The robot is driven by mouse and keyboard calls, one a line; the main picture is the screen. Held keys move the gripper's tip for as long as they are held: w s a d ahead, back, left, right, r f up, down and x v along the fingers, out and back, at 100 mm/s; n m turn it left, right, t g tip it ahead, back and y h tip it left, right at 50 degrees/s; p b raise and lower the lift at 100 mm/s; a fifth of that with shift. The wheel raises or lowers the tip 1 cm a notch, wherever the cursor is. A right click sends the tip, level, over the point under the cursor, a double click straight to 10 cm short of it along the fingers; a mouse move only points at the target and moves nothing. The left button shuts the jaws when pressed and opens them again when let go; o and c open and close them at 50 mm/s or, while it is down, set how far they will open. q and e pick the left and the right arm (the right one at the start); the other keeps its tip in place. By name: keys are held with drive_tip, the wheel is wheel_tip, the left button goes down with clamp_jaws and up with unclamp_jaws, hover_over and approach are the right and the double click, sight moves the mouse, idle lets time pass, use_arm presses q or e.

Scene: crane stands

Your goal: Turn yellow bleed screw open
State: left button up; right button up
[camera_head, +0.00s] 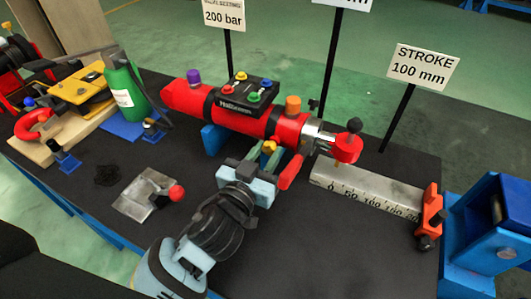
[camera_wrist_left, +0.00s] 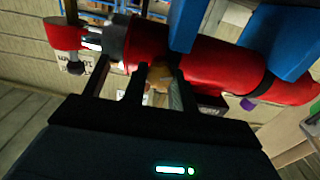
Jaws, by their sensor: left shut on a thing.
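The yellow bleed screw (camera_head: 270,147) sits on the near side of the red hydraulic cylinder (camera_head: 182,97), which lies across blue supports on the black table. My left gripper (camera_head: 265,155) reaches up to it from the front, its fingers shut on the screw. In the left wrist view the yellow screw (camera_wrist_left: 158,76) shows between the dark fingers (camera_wrist_left: 160,92), against the red cylinder body (camera_wrist_left: 205,60). The fingers partly hide the screw, so its turn angle cannot be told. My right gripper is not in view.
A black block with coloured knobs (camera_head: 243,88) tops the cylinder. A red lever (camera_head: 291,171) hangs close right of my gripper. A scale bar (camera_head: 365,191) and blue fixture (camera_head: 478,230) stand right. A metal plate with a red ball (camera_head: 148,194) lies left.

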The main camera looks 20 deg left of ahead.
use_arm(q)
drive_tip(key=o, duration=1)
drive_tip(key=shift+s+a+b, duration=0.15)
drive_tip(key=shift+s+a, duration=0.1)
drive_tip(key=shift+s, duration=1.05)
drive_tip(key=shift+s+a+b, duration=0.1)
drive_tip(key=shift+s+a, duration=0.15)
drive_tip(key=shift+s, duration=1)
drive_tip(key=shift+s+a+b, duration=0.15)
drive_tip(key=shift+s+a, duration=0.1)
drive_tip(key=shift+s, duration=1.05)
drive_tip(key=shift+f, duration=0.1)
